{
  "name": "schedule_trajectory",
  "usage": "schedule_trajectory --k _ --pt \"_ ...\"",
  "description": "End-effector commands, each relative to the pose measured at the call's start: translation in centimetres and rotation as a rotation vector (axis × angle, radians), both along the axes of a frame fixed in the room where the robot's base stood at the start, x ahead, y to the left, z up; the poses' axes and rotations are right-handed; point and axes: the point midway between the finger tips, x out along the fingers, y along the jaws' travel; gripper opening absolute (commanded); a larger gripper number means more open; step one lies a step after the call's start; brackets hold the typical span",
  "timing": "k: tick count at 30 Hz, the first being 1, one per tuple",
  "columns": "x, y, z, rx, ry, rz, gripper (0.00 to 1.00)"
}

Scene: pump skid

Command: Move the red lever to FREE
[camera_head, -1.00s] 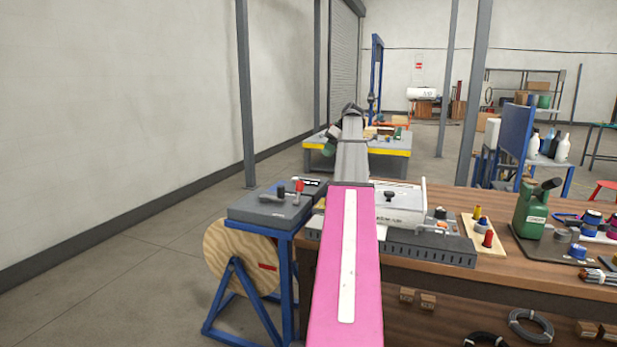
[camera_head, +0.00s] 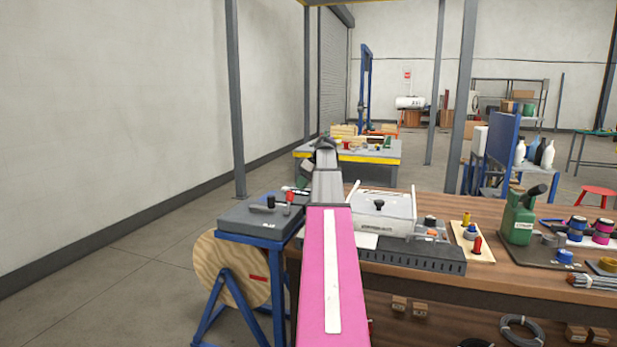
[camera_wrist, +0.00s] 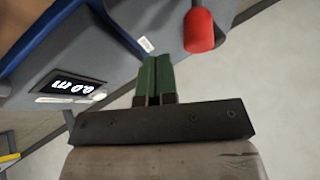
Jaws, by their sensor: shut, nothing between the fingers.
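The red lever (camera_head: 290,197) stands on a grey box with a blue edge (camera_head: 245,221) in the head view, to the left of my arm. In the wrist view its rounded red grip (camera_wrist: 199,30) is large at the top, on a dark stem. My gripper (camera_wrist: 156,62) has two green fingers pressed together with nothing between them. The fingertips show below and left of the red grip in the picture, apart from it. Any FREE marking is not readable. A second, black-knobbed lever (camera_head: 270,202) is beside the red one.
A lit display (camera_wrist: 74,87) is on the box face in the wrist view. A wooden cable reel (camera_head: 226,262) stands below the box. A wooden workbench (camera_head: 480,295) with a white case (camera_head: 383,213) is to the right. Open floor lies to the left.

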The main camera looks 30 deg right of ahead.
Motion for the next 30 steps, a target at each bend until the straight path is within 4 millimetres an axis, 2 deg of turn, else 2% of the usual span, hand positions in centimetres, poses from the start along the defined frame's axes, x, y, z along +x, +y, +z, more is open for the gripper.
schedule_trajectory --k 3,7,20,30 --pt "-0.7 1.4 -0.4 0.0 -0.001 0.001 0.0" --pt "-0.9 2.0 -0.6 0.0 -0.002 0.0 0.0" --pt "-0.9 2.1 -0.6 -0.002 -0.003 0.0 0.0" --pt "-1.3 2.5 -0.2 -0.084 -0.077 0.0 0.0"
